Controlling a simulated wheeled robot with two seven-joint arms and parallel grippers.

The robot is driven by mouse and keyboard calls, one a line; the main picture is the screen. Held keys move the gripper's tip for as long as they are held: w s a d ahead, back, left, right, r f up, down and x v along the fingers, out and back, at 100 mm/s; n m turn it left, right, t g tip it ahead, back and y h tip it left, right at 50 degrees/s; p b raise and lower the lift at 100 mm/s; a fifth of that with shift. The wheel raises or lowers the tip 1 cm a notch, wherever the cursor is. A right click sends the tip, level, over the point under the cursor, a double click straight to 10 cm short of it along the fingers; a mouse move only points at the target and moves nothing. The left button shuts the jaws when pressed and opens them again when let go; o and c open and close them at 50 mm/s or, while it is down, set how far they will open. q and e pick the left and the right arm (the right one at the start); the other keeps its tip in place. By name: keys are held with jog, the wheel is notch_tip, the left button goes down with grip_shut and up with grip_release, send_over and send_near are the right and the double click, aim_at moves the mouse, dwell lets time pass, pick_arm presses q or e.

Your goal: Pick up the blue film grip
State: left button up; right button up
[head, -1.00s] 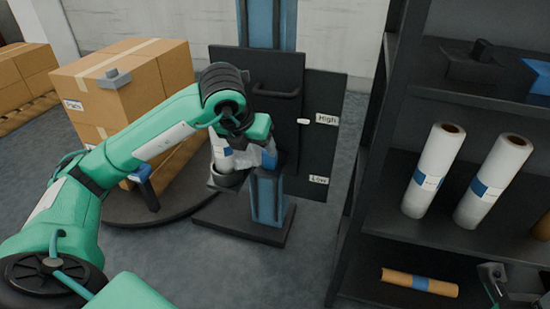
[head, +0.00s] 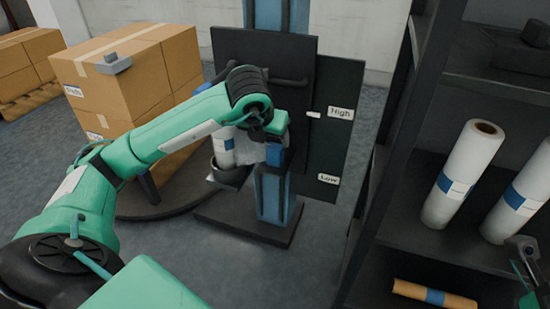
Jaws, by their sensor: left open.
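A small blue piece (head: 274,160), possibly the blue film grip, shows at the wrapper column just below my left wrist; its full shape is hidden. My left gripper (head: 248,152) is open in front of the column, beside a white film roll (head: 222,152) that stands in a dark cup (head: 229,174). The wrist covers much of this spot, and I cannot tell whether the fingers touch anything. My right gripper (head: 524,256) shows only partly at the right edge, by the shelf; its jaws are unclear.
The blue column (head: 272,200) carries dark panels labelled High and Low. A dark shelf (head: 400,240) at right holds white rolls (head: 463,175) and an orange roll (head: 434,293).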

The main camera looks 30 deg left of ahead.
aim_at(274, 147)
pick_arm(q)
jog(key=shift+b+x, duration=1.45)
jog(key=shift+x, duration=1.15)
jog(key=shift+d, duration=0.1)
jog(key=c, duration=1.1)
